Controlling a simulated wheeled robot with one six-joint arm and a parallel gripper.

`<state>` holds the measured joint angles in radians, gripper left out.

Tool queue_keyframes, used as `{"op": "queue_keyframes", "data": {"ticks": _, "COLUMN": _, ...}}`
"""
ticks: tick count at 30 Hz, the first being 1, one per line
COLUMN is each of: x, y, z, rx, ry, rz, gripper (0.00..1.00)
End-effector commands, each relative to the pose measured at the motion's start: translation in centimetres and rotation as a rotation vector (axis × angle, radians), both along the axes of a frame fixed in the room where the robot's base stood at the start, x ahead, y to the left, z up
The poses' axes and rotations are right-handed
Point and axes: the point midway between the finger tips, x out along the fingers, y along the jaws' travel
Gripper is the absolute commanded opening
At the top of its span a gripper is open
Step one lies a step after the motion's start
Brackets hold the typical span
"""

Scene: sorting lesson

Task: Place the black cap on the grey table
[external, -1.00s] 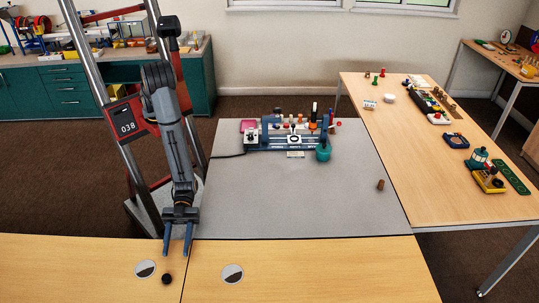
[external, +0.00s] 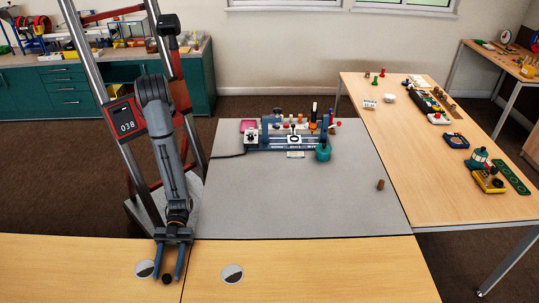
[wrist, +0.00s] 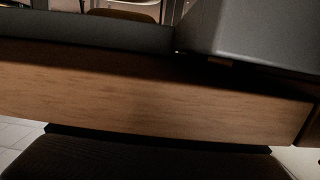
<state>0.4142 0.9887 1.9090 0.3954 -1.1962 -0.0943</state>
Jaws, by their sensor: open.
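The black cap (external: 167,279) lies on the light wooden table (external: 330,270) at the front, close to the seam between two table sections. My gripper (external: 167,276) is open, its two blue fingers pointing down on either side of the cap. In the external view the cap shows between the fingertips; I cannot tell whether they touch it. The grey table (external: 290,195) stands behind the wooden one, to the right of my arm. The wrist view is dark and shows no cap that I can make out.
Two round black-and-white discs (external: 232,274) lie on the wooden table, one just left of my gripper. A blue apparatus (external: 290,137) with several small items stands at the grey table's back. A brown cork-like piece (external: 380,185) stands at its right. Its middle is clear.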

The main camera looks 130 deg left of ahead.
Motion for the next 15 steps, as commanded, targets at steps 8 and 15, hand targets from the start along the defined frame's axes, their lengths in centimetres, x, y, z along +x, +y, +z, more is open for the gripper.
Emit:
{"op": "queue_keyframes", "data": {"ticks": 8, "x": 0.00, "y": 0.04, "z": 0.00, "rx": 0.000, "ry": 0.000, "rz": 0.001, "gripper": 0.11}}
{"op": "queue_keyframes", "data": {"ticks": 15, "x": 0.00, "y": 0.06, "z": 0.01, "rx": 0.000, "ry": 0.000, "rz": 0.001, "gripper": 0.00}}
